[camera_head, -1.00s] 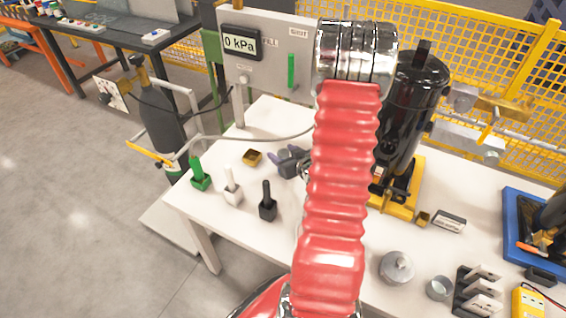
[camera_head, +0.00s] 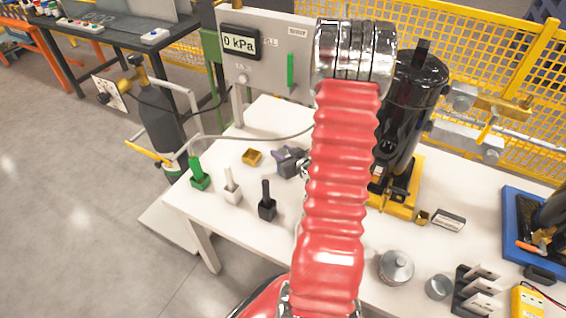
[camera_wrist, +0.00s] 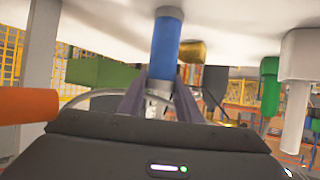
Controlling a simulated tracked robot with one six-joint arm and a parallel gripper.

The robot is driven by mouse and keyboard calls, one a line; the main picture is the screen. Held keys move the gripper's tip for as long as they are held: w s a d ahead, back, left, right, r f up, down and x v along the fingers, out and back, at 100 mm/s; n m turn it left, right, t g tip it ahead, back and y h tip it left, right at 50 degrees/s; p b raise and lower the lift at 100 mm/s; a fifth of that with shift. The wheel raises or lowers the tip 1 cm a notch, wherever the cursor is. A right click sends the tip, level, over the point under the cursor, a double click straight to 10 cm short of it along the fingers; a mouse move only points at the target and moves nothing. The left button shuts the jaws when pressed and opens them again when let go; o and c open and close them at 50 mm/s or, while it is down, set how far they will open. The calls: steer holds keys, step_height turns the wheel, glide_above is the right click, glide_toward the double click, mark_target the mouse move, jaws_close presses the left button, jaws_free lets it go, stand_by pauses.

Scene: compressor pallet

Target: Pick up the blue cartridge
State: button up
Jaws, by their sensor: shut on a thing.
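The blue cartridge (camera_wrist: 165,50) shows in the wrist view, which is upside down, as an upright blue cylinder with a pale end against the white tabletop. My gripper (camera_wrist: 158,98) is shut on it, with a finger on each side. In the head view my gripper (camera_head: 288,161) is low over the white table (camera_head: 270,120), left of the red arm sleeve. The cartridge cannot be made out there. I cannot tell whether it still touches the tabletop.
A brass block (camera_head: 251,156) lies close to my gripper. Green (camera_head: 200,178), white (camera_head: 232,192) and black (camera_head: 267,207) handled tools stand along the near-left edge. A gauge panel (camera_head: 265,60) rises behind, and a black compressor cylinder (camera_head: 412,100) stands right.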

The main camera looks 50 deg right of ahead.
jaws_close()
steer(key=shift+r, duration=5)
